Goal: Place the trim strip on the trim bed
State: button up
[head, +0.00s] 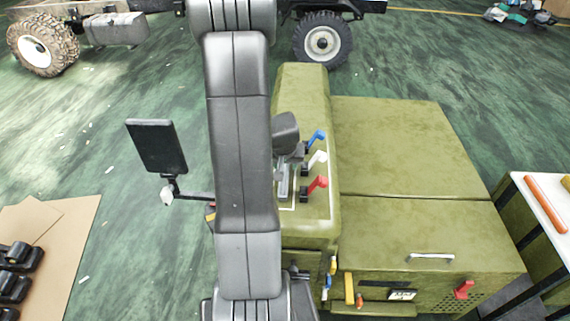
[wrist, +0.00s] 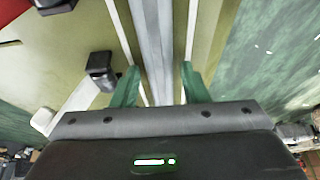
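The trim strip (wrist: 158,40) is a long grey bar. In the wrist view it runs up the middle, between two white lines on the olive console, which look like the outline of the trim bed (wrist: 122,35). My gripper (wrist: 160,68) has green fingers, one on each side of the strip, with a narrow gap visible beside it. It is open. In the head view, a short grey piece of the strip (head: 283,182) shows on the console top inside the white outline (head: 293,205). My arm hides the rest, and the fingers are not seen there.
Blue (head: 316,138), white (head: 317,158) and red (head: 318,183) levers stand on the console just right of the strip. A dark screen (head: 157,147) on a bracket is at left. Olive cabinets (head: 405,150) fill the right; a white-topped table (head: 545,195) stands beyond.

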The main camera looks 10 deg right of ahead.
jog(key=shift+o, duration=0.2)
jog(key=shift+r, duration=0.1)
jog(key=shift+r+p, duration=0.15)
jog(key=shift+p, duration=0.15)
jog(key=v, duration=1.1)
jog(key=shift+s+r+p, duration=0.25)
jog(key=shift+r+p, duration=0.1)
jog(key=shift+p, duration=0.05)
jog(key=shift+a, duration=0.1)
